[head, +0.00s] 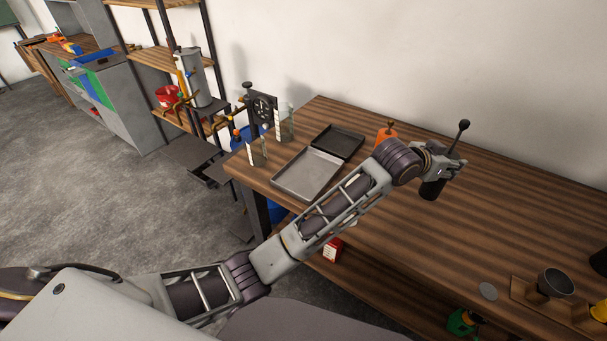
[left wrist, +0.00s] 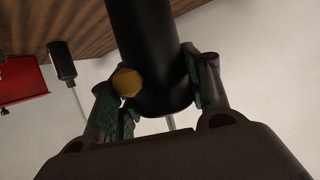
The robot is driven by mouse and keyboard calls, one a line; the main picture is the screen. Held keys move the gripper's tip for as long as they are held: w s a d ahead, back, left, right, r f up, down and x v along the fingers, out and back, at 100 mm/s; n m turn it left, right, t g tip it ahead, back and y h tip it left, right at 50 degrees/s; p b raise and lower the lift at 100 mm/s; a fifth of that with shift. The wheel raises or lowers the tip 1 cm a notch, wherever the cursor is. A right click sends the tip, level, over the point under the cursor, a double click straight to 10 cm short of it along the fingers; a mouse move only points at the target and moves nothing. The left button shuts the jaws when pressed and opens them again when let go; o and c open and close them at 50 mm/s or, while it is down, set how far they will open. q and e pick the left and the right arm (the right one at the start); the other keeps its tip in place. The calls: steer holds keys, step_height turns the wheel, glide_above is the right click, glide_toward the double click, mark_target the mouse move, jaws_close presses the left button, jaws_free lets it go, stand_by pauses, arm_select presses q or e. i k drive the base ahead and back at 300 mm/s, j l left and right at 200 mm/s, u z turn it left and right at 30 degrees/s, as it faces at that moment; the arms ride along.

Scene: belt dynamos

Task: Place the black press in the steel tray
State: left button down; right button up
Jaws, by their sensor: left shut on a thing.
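The black press (head: 432,189) is a dark cylinder with a thin lever ending in a black knob (head: 464,125). My left gripper (head: 447,170) is shut on it, over the right part of the wooden table. In the left wrist view the black press (left wrist: 152,55) stands between the two fingers of my left gripper (left wrist: 160,90), with a brass hexagonal piece on its side. The steel tray (head: 304,176) lies empty on the table, left of the gripper. A darker tray (head: 338,142) lies just behind it. My right gripper is not in view.
Clear holders with white sticks (head: 257,152) stand at the table's left end. An orange object (head: 386,132) is behind my left arm. The table's middle is clear.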

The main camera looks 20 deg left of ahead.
mark_target(305, 180)
steer(key=i+j, duration=0.1)
steer(key=j, duration=0.85)
steer(key=i+j, duration=0.1)
steer(key=j, duration=0.85)
